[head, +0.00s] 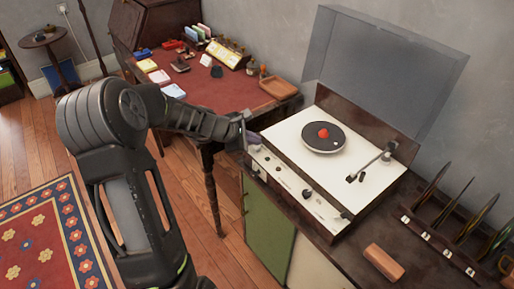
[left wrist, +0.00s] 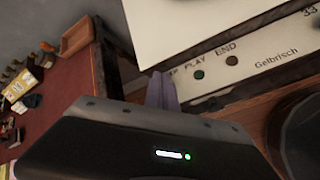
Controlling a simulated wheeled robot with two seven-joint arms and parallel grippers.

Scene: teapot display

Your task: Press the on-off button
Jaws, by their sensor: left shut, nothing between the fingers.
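A record player with a white top (head: 290,133) stands on the cabinet, its clear lid raised. Its front panel (head: 292,182) carries several small buttons and knobs. In the left wrist view, a dark green button (left wrist: 199,74) sits below the word PLAY and a reddish one (left wrist: 232,60) below END. A label further left is partly hidden by my fingers. I cannot tell which control is the on-off button. My left gripper (head: 250,137) is shut and empty at the panel's left end; its fingertips also show in the left wrist view (left wrist: 160,80). Contact with the panel cannot be told. My right gripper is not in view.
A red disc centre (head: 323,133) and a tonearm (head: 372,163) are on the player. A wooden block (head: 384,262) and a record rack (head: 438,246) are to the right. A red-topped desk (head: 225,88) with small items stands behind my left gripper.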

